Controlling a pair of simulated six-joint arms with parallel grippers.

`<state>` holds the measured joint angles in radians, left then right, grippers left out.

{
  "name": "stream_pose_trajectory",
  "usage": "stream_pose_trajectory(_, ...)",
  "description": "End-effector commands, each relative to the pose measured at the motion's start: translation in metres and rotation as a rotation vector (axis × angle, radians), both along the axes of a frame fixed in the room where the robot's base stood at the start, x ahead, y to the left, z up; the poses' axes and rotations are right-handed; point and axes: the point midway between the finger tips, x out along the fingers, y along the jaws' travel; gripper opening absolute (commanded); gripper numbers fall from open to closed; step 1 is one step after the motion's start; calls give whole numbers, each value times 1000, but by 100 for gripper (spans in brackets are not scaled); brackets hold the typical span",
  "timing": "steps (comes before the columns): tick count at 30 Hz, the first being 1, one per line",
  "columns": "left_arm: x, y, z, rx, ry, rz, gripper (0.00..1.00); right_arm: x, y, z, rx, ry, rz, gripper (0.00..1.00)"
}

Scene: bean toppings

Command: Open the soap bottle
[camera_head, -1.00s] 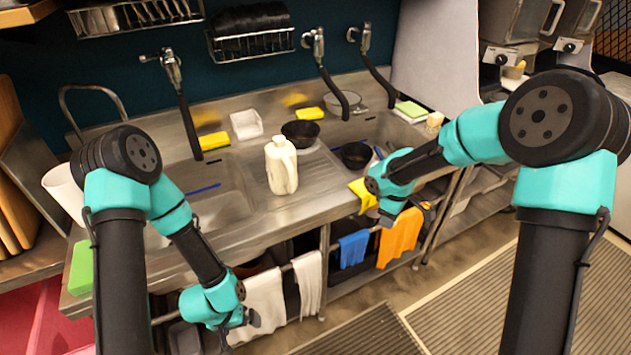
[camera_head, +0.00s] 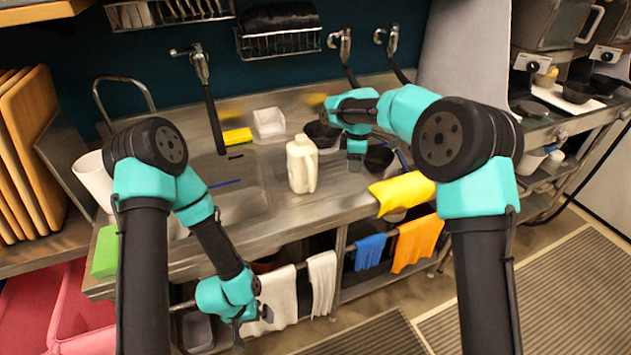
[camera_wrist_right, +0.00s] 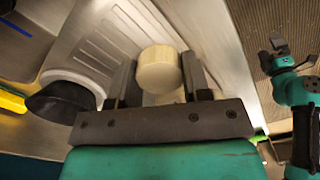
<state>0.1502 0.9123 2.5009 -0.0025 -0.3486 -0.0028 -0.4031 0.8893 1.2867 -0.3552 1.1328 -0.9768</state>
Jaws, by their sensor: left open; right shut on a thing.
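The soap bottle (camera_head: 302,165), cream with a side handle, stands upright on the steel sink counter. In the head view my right gripper (camera_head: 356,166) is just right of the bottle, with a gap between them. In the right wrist view my right gripper (camera_wrist_right: 158,78) is shut on a cream cylindrical piece (camera_wrist_right: 158,62) that looks like the bottle's cap. The head view does not show that piece clearly. My left gripper (camera_head: 250,308) is open and empty, low in front of the counter, away from the bottle. It also shows in the right wrist view (camera_wrist_right: 277,52).
Dark bowls (camera_head: 378,160) are behind and beside my right gripper. A yellow cloth (camera_head: 402,192) lies at the counter's front edge. A white container (camera_head: 268,122) and a yellow sponge (camera_head: 237,136) are behind the bottle. The sink basin (camera_head: 235,207) is to its left.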

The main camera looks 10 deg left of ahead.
Motion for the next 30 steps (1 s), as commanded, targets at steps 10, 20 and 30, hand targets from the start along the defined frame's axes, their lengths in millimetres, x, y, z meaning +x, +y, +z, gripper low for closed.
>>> stream_pose_trajectory(10,0,0,0,0,0,0,100,11,43,20,0,0,172,15)
stream_pose_trajectory(20,0,0,0,0,0,0,100,11,43,18,-1,1,172,15)
stream_pose_trajectory(30,0,0,0,0,0,0,100,11,42,-26,-2,2,171,15)
